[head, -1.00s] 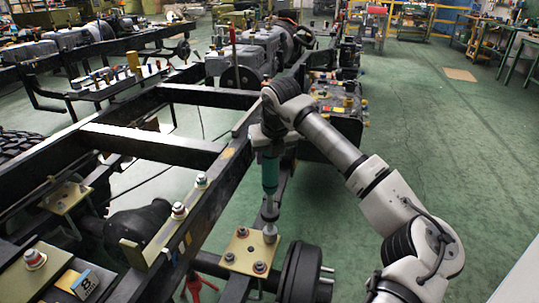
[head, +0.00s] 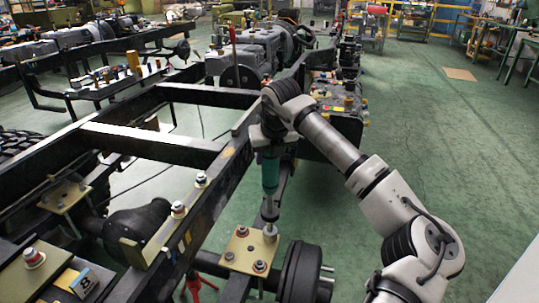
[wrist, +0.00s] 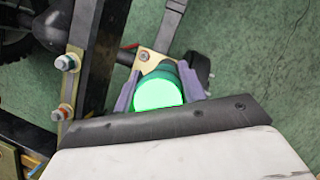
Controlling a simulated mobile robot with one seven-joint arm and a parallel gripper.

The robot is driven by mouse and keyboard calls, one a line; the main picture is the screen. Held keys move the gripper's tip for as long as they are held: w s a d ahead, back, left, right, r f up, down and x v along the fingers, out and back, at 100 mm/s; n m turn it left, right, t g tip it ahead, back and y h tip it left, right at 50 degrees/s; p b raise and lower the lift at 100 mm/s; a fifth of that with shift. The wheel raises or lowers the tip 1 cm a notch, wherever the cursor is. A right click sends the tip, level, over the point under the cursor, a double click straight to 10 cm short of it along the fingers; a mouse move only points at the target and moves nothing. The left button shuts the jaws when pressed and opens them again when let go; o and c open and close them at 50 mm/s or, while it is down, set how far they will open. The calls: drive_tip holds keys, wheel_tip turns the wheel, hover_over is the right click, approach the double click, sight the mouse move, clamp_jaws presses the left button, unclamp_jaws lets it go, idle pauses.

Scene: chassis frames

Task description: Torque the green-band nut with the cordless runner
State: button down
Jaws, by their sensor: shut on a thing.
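My gripper (head: 271,145) is shut on the cordless runner (head: 270,176), a green tool that hangs upright below my wrist. In the wrist view the runner's bright green end (wrist: 158,92) sits between two grey-purple fingers. The runner's silver nose points down at the right back corner of a tan plate (head: 246,247) on the chassis frame. Several nuts stand on this plate, among them a front left nut (head: 230,256) and a front right nut (head: 259,267). The nose hides whatever is under it, and I cannot make out a green band.
A dark hub drum (head: 300,272) with studs stands just right of the plate. The dark frame rail (head: 190,225) runs along the left, with bolts on a bracket (head: 178,210).

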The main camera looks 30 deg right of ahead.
drive_tip(key=shift+f+b, duration=0.4)
drive_tip(key=shift+b, duration=0.3)
idle(2.4)
drive_tip(key=shift+r, duration=0.15)
drive_tip(key=shift+r+p, duration=0.8)
drive_tip(key=shift+r, duration=0.7)
